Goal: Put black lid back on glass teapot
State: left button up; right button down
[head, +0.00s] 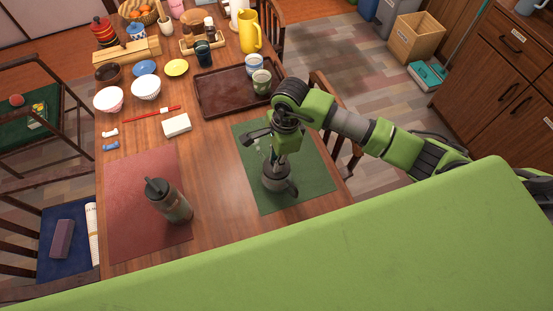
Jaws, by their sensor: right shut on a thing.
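The glass teapot (277,184) stands upright on a green placemat (315,178), with its dark handle toward the right. My right gripper (280,160) reaches down from above over the teapot's mouth and is shut on a small dark thing that looks like the black lid. The fingers hide most of the lid. I cannot tell whether it touches the teapot's rim. My left gripper is not in view.
A tumbler (172,202) stands on the red placemat (125,215) to the left. A brown tray (223,101) with two cups lies behind. Bowls (108,99), a yellow pitcher (250,33) and other tableware crowd the far end. Bare tabletop (212,170) lies between the placemats.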

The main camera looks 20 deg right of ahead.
jog(key=shift+f+b, duration=0.15)
jog(key=shift+b, duration=0.45)
dwell(1.0)
dwell(0.3)
jog(key=c, duration=1.9)
grip_release()
jog(key=o, duration=0.5)
jog(key=shift+r+p, duration=1.95)
jog(key=shift+r, duration=1.6)
